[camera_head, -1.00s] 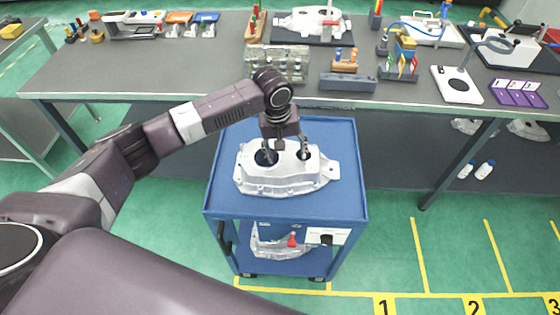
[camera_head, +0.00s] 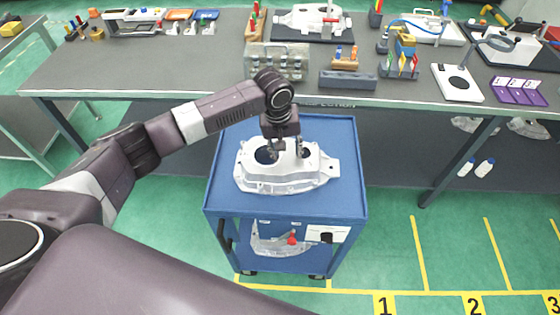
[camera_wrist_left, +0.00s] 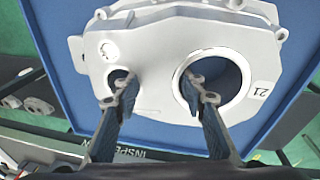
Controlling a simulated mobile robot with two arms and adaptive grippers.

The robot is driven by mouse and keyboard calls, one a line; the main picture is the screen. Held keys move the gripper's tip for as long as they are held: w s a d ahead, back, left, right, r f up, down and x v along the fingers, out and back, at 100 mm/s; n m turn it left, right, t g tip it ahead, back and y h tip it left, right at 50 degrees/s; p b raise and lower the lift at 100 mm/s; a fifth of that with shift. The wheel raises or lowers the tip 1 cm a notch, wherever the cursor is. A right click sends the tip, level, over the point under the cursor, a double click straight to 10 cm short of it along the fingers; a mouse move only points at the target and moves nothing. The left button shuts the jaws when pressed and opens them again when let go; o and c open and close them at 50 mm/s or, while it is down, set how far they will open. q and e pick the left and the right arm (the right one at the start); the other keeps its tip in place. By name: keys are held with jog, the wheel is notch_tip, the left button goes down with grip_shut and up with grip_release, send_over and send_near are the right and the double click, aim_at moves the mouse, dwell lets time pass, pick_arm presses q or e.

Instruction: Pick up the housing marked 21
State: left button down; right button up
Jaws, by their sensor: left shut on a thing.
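The silver cast housing (camera_head: 262,181) lies flat on the top of the blue cart (camera_head: 345,199). In the left wrist view the housing (camera_wrist_left: 145,58) shows two round bores and the mark 21 at its right, turned on its side. My left gripper (camera_head: 286,153) points down over the housing. In the wrist view my left gripper (camera_wrist_left: 160,92) has one finger in the small bore and one in the large bore, shut on the web between them. The hidden fingertip ends cannot be seen. My right gripper is not in view.
Another casting (camera_head: 268,243) lies on the cart's lower shelf, beside a red item (camera_head: 292,240). A grey workbench (camera_head: 180,70) behind holds fixtures, trays and tools. Green floor with yellow lines is free to the right of the cart.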

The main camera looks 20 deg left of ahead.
pick_arm(q)
jog(key=shift+w+r, duration=0.15)
jog(key=shift+r, duration=0.1)
